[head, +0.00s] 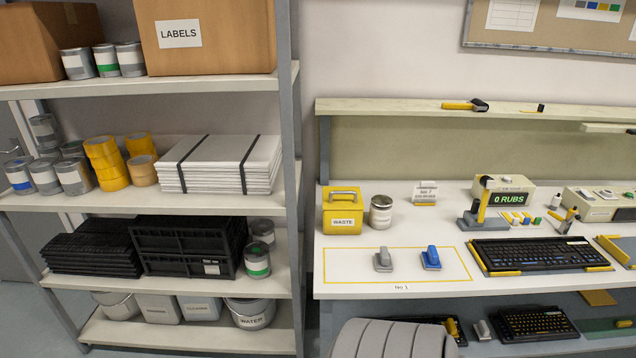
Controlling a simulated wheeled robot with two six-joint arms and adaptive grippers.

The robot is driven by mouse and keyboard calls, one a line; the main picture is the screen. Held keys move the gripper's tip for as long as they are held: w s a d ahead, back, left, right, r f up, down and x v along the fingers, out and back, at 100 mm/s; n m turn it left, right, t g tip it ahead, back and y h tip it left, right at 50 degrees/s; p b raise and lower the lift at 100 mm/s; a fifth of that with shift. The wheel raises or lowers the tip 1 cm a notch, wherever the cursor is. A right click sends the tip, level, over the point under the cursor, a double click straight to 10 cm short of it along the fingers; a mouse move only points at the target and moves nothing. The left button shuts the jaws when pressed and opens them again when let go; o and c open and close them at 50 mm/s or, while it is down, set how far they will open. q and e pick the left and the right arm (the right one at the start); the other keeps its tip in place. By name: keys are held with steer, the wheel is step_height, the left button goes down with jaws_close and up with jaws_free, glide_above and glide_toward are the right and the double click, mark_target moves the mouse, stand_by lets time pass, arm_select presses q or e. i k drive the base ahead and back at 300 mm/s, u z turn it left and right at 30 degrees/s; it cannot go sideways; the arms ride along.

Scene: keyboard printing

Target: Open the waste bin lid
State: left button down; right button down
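The waste bin is a yellow box (343,211) with a white "WASTE" label, at the left end of the white workbench in the head view. Neither of my grippers shows in the head view, so nothing is seen touching the bin.
A metal can (381,214) stands close to the bin's right. Grey (383,260) and blue (431,257) blocks lie inside a yellow outline in front. A keyboard (537,254) is further right. The shelf rack (287,180) stands left of the bench. A grey rounded chair back (392,339) is in front.

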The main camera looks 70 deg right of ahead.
mark_target(342, 192)
steer(key=z, duration=0.35)
steer(key=i, duration=0.95)
steer(key=z, duration=1.35)
steer(key=i, duration=0.6)
steer(key=z, duration=0.55)
